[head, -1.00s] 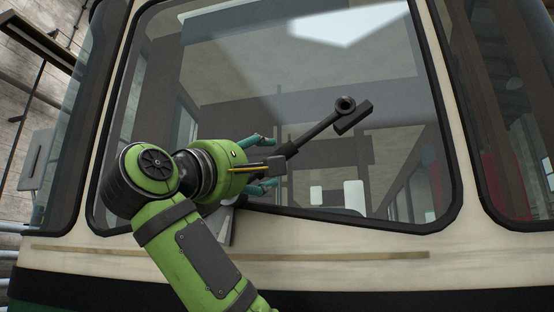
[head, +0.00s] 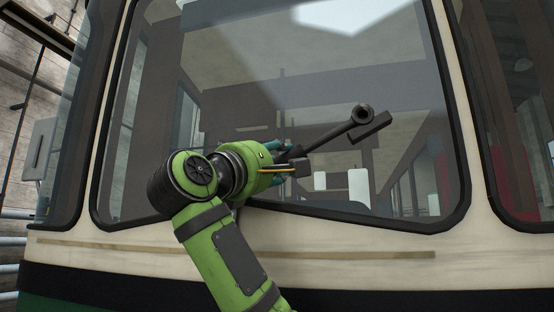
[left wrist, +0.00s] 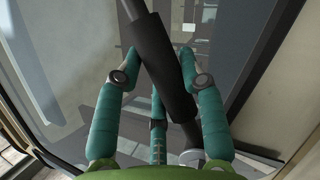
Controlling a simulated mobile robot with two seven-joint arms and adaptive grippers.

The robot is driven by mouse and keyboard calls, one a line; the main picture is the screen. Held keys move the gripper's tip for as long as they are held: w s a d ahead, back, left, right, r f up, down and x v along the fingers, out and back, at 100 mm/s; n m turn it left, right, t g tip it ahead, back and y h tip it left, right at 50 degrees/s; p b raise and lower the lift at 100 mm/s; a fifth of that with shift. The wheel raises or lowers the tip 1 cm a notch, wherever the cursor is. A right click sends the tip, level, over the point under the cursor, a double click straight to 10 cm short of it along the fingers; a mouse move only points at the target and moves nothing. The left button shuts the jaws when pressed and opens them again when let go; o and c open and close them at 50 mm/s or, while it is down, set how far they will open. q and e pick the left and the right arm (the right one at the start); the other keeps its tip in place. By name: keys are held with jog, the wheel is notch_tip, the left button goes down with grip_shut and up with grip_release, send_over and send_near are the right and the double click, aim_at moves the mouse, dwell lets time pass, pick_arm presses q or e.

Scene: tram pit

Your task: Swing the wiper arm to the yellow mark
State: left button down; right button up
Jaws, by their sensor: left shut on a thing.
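The wiper arm (head: 335,132) is a dark rod slanting up to the right across the tram's windscreen, with a round end and a small block at its upper right. My left gripper (head: 284,155), green with teal fingers, is shut on the wiper arm at its lower left part. In the left wrist view the wiper arm's thick dark sleeve (left wrist: 163,75) passes between the teal fingers. A thin yellow strip shows beside the gripper in the head view. I cannot make out a yellow mark on the tram. My right gripper is not in view.
The windscreen (head: 230,70) has a black rubber frame, with the cream tram front (head: 400,270) and a tan strip (head: 340,253) below. Pipes and a wall stand at the far left. The glass right of the wiper arm is clear.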

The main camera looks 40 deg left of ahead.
pick_arm(q)
jog(key=shift+f+m+b, duration=0.2)
jog(key=shift+m+b, duration=0.1)
jog(key=shift+b, duration=0.05)
jog(key=f+m+b, duration=0.1)
jog(key=f+m+h+b, duration=0.1)
jog(key=m, duration=0.1)
jog(key=d+f+m+g+h+b, duration=0.1)
jog(key=m+b, duration=0.1)
jog(key=shift+w+d+f, duration=0.1)
jog(key=shift+w+f, duration=0.1)
jog(key=shift+w, duration=0.2)
jog(key=c, duration=0.7)
grip_release()
jog(key=shift+c, duration=0.2)
